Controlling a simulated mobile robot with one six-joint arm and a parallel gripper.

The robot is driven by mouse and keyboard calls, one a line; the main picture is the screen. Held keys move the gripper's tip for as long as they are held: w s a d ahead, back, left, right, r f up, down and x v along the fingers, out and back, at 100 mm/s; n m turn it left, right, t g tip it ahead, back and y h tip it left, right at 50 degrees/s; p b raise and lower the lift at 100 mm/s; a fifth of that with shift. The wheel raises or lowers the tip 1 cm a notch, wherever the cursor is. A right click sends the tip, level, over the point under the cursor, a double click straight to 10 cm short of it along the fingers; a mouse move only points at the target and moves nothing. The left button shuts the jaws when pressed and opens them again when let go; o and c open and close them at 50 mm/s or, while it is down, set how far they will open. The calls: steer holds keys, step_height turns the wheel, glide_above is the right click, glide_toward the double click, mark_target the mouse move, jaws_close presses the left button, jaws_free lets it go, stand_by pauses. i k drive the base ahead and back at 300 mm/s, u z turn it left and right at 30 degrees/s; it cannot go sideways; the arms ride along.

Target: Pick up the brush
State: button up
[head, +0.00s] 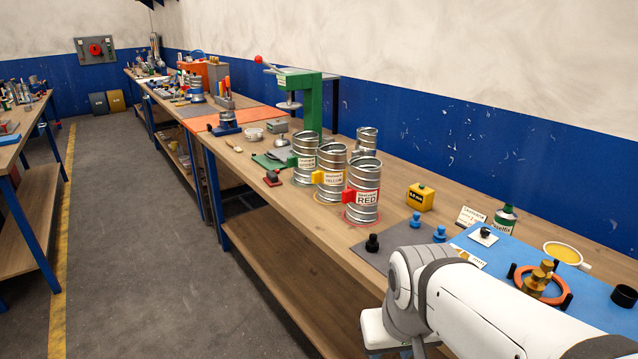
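My arm reaches in from the bottom right, over the near end of the bench. My gripper itself does not show, so I cannot see its fingers or anything it may hold.
Ribbed metal cans, including the RED can (363,192), stand mid-bench. A green press (305,100) rises behind them. A yellow block (420,197) and a blue mat (475,243) with an orange ring (565,293) lie nearer. The grey floor aisle (140,220) is clear.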

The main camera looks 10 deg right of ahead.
mark_target(237, 149)
steer(key=u, duration=0.4)
steer(key=k, duration=1.2)
steer(key=u, duration=1.15)
steer(key=i, duration=2.2)
steer(key=z, duration=1.05)
steer(key=i, duration=0.8)
steer(key=z, duration=0.4)
steer(key=k, duration=0.9)
steer(key=z, duration=0.15)
steer(key=i, duration=0.75)
